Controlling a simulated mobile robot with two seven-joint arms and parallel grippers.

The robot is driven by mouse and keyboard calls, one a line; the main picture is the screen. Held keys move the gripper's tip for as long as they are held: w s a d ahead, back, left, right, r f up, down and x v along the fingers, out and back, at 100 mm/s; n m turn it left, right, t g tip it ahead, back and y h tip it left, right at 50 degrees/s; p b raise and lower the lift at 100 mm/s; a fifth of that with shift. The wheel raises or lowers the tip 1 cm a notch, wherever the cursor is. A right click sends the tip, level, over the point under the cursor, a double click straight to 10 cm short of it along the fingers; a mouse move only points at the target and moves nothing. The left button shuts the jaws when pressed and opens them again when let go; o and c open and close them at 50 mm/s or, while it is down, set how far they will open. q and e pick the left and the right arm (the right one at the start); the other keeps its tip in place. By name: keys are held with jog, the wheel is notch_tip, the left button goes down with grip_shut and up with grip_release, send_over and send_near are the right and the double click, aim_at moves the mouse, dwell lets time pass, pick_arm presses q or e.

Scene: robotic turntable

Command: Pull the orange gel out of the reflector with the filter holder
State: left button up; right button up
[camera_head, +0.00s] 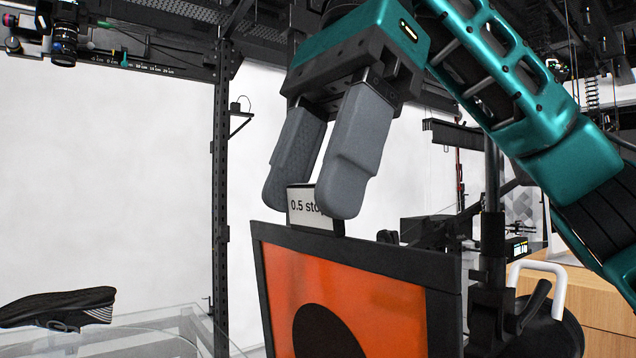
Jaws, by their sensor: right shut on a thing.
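The orange gel (376,300) sits in a black frame, the filter holder (262,262), at the lower middle of the head view. A dark round shape shows on the gel near the bottom edge. A pale tab (302,208) lettered "0.5 sto…" stands up from the frame's top edge. My right gripper (312,200) comes down from the upper right, with its two grey fingers shut on this tab. One finger covers the end of the lettering. The reflector cannot be clearly made out, and the frame's lower part is cut off. My left gripper is not in view.
A dark shoe (60,306) rests on a clear glass-like surface (150,330) at the lower left. A black upright post (221,200) stands left of the frame. Black stand gear (490,270) and a wooden cabinet (600,292) crowd the right side.

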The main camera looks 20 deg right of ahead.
jog(key=shift+s+a+r, duration=0.1)
jog(key=shift+a+r, duration=0.05)
jog(key=shift+r, duration=1.05)
jog(key=shift+a+r, duration=0.1)
jog(key=shift+r, duration=1.1)
